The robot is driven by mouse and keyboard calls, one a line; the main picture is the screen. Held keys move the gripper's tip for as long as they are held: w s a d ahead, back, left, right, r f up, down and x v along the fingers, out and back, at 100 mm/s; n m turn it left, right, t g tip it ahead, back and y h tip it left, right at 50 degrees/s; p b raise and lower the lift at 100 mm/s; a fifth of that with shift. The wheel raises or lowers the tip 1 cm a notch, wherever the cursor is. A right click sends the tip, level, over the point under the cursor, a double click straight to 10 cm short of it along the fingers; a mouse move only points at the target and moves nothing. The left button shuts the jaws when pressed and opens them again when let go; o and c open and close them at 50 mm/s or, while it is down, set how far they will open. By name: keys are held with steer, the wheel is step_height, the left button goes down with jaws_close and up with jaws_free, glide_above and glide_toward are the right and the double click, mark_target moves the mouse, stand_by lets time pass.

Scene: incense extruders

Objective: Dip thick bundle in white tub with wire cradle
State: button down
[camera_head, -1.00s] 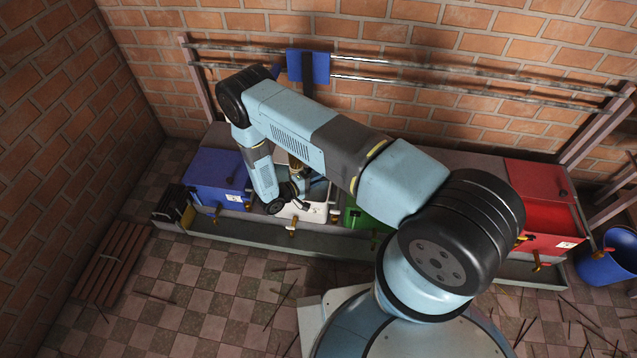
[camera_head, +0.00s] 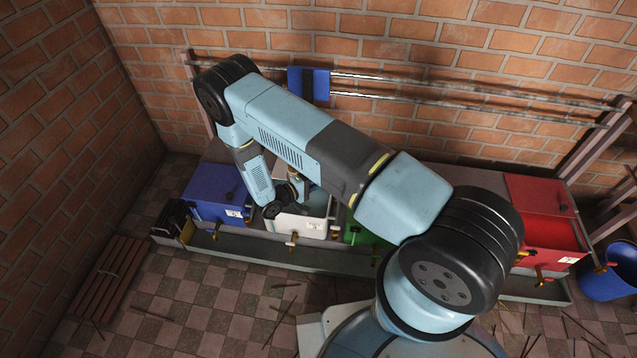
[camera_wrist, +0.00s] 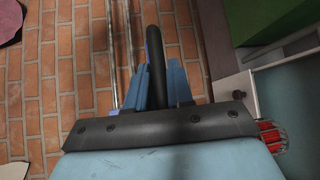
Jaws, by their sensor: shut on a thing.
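The white tub (camera_head: 304,227) stands between a blue tub and a green tub in the head view. My gripper (camera_wrist: 162,88) is shut on a dark upright handle (camera_wrist: 154,58), with its blue fingers on both sides. In the head view my wrist is over the white tub, and my arm hides the fingertips. A red bundle (camera_wrist: 268,136) with thin wires around it shows at the right edge of my gripper's palm in the wrist view. I cannot tell whether the handle belongs to this wire cradle, nor whether the bundle touches liquid.
The blue tub (camera_head: 218,191) is left of the white one, the green tub (camera_head: 357,232) right, and a red tub (camera_head: 545,235) far right. Taps stick out in front over a trough (camera_head: 240,250). Metal rails (camera_head: 430,91) run along the brick wall. A blue bucket (camera_head: 607,283) stands at right.

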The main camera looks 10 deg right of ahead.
steer(key=c, duration=1.1)
jaws_free()
steer(key=v, duration=1.3)
steer(key=shift+s+a, duration=0.2)
steer(key=shift+a, duration=0.15)
